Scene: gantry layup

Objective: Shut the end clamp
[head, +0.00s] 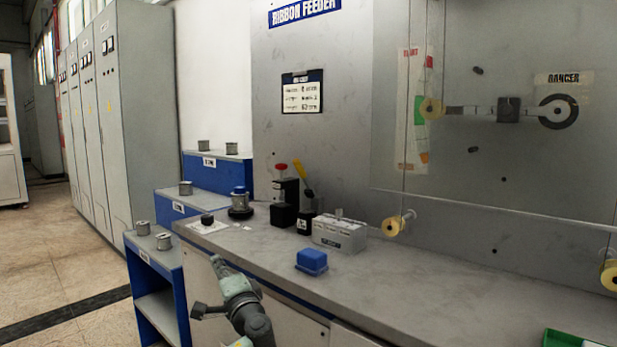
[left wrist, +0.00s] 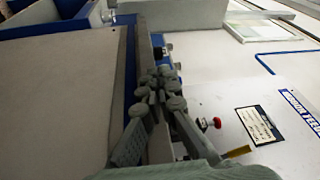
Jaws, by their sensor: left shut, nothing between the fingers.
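Two small black clamp-like devices stand on the grey bench against the panel. One has a red knob (head: 281,167); the other has a raised, tilted yellow lever (head: 303,177) on a black base (head: 305,223). I cannot read their labels or tell for certain which is the end clamp. The red knob (left wrist: 217,123) and yellow lever (left wrist: 238,152) also show in the left wrist view, right of my fingers. My left gripper (head: 217,263) is shut and empty at the bench's front edge, apart from both devices. Its closed fingers (left wrist: 163,75) fill the middle of the wrist view. My right gripper is out of view.
A grey labelled block (head: 340,232) and a blue box (head: 312,262) lie on the bench right of the devices. A spool with a blue top (head: 240,203) and a black knob (head: 207,219) stand left. Blue stepped shelves (head: 217,178) hold several spools. The front bench top is mostly clear.

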